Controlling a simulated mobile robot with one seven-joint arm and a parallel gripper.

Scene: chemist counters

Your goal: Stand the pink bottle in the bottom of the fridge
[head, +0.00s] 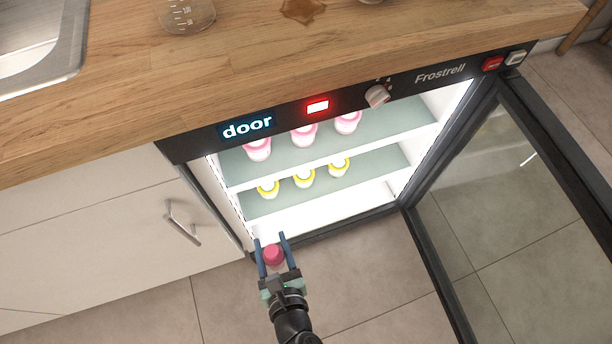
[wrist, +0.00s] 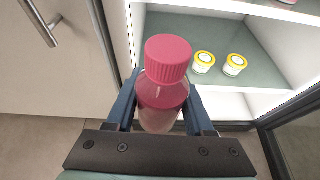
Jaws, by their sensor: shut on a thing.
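The pink bottle (wrist: 163,100) has a ribbed pink cap and clear shoulders. My gripper (head: 272,245) is shut on it and holds it about upright, one blue finger on each side. In the head view the pink cap (head: 273,254) shows between the fingers, just in front of the fridge's lower front edge. The fridge (head: 420,110) is open and lit inside. Its bottom (head: 310,217) is white, and its visible part is bare. The bottle's lower part is hidden by my gripper in the wrist view.
The glass door (head: 510,200) stands open to the right. A cabinet with a handle (head: 182,222) is at left. A wooden counter (head: 300,60) lies above.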

